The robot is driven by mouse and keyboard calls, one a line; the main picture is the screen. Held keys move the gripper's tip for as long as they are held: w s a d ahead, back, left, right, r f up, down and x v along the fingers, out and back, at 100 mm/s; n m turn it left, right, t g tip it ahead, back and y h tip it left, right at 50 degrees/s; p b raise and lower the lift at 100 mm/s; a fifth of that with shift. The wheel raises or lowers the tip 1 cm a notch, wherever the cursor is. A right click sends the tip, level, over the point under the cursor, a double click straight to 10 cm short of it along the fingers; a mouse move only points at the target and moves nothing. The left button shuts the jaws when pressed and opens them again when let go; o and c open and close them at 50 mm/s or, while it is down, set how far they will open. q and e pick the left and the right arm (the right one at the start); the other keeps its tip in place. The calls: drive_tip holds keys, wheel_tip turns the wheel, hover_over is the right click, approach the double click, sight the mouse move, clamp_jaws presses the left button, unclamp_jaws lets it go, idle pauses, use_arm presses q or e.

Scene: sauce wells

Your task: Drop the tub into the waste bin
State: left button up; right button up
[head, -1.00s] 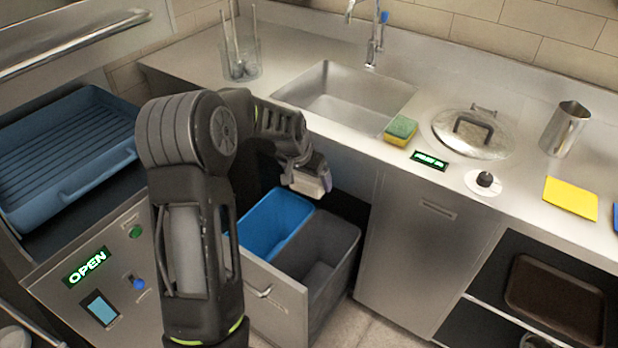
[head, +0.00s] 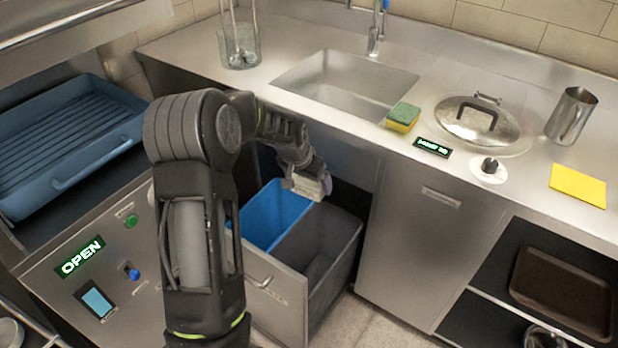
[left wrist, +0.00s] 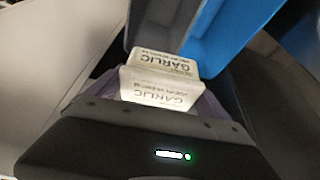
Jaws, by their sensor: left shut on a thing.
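My left gripper (head: 312,187) is shut on a small pale tub (head: 326,184). In the left wrist view the tub (left wrist: 160,85) is off-white and reads GARLIC on two faces; the gripper's jaws grip its sides. The gripper holds it above the pulled-out bin drawer, near the back of the two bins. The blue bin (head: 262,218) is on the left and the grey bin (head: 343,258) on the right. The tub appears near the line between them; its exact height above the rims is hard to tell. My right gripper is not in view.
The drawer front (head: 268,290) stands out below the counter. The counter edge and sink (head: 345,88) are behind my gripper. A sponge (head: 403,116), a lidded pot (head: 477,122) and a metal jug (head: 571,115) stand on the counter. A blue tray (head: 70,140) is at left.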

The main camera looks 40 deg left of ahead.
use_arm(q)
drive_tip(key=shift+f, duration=0.1)
drive_tip(key=o, duration=1.5)
drive_tip(key=shift+c, duration=0.2)
drive_tip(key=v, duration=0.7)
drive_tip(key=shift+r, duration=0.3)
drive_tip(key=shift+s, duration=0.15)
